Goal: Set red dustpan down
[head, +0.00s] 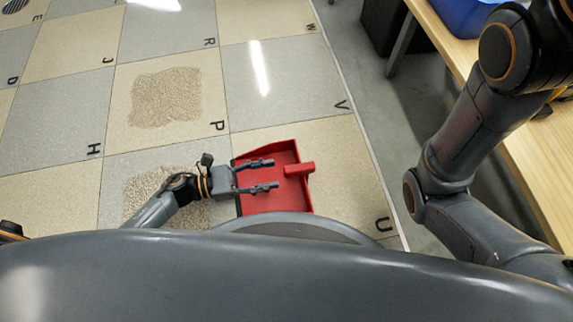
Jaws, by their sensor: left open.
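The red dustpan (284,202) shows in the head view, low in the middle, over the tiled floor around the tile marked U. The fingers look empty. I cannot tell whether they touch the dustpan. My own body hides the dustpan's near edge. My right arm is in view at the right, but its gripper is not.
Grainy debris patches lie on the tile marked P (166,97) and beside my left wrist (150,188). A wooden table (530,150) with a blue object (462,15) runs along the right. A dark box (395,25) stands beside it.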

